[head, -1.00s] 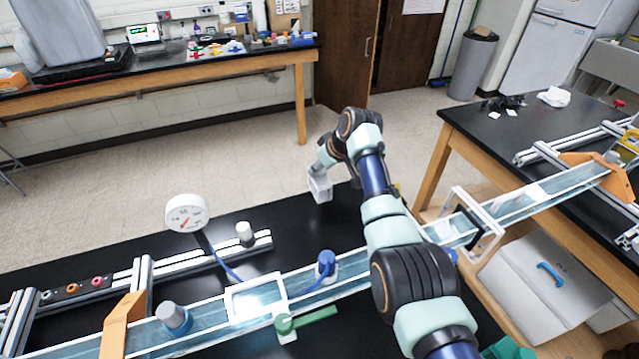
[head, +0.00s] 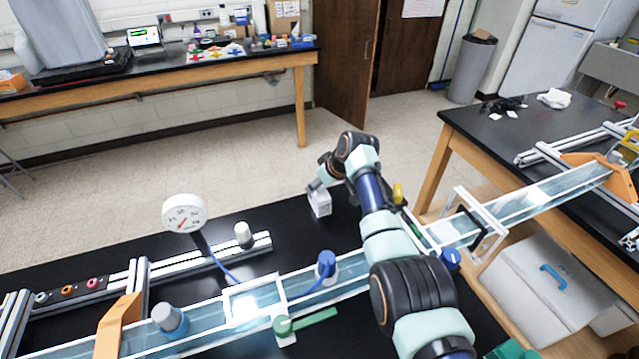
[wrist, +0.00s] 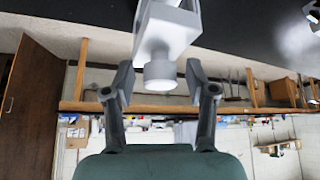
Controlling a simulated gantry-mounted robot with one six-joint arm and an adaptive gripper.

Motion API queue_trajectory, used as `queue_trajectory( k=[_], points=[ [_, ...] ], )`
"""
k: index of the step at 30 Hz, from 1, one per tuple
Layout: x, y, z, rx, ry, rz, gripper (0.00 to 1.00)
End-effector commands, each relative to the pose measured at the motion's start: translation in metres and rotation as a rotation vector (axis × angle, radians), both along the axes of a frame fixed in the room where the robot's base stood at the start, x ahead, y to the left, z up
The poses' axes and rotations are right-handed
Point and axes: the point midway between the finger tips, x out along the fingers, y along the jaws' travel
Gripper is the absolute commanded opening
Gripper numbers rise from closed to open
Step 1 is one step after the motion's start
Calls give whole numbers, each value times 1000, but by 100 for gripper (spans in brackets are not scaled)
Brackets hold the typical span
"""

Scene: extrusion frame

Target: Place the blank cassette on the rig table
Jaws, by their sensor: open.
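The blank cassette looks to be the white block (head: 320,204) on the black rig table (head: 275,215), near its back edge in the head view. In the wrist view the white cassette (wrist: 168,30) has a round grey knob (wrist: 160,76) that faces me. My gripper (wrist: 159,84) is open, one finger on each side of the knob, with gaps showing. In the head view my gripper (head: 316,188) is at the top of the block, small and partly merged with it. The block's underside contact is too small to make out fully.
A clear water channel (head: 205,314) crosses the front, with a blue-capped fitting (head: 326,264) and a green-handled valve (head: 305,322). A round gauge (head: 184,214) and a metal rail (head: 205,252) stand left. Black tabletop is bare around the cassette.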

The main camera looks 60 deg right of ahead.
Motion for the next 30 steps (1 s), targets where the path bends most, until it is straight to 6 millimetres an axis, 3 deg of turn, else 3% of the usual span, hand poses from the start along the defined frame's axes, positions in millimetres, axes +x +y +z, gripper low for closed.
queue_trajectory(
  k=[8, 21, 30],
  points=[
    [-6, 1, 17, -3, -2, 0, 56],
    [-55, 16, 95, -1, -1, -1, 56],
    [-62, 19, 104, 0, 0, 0, 56]
  ],
)
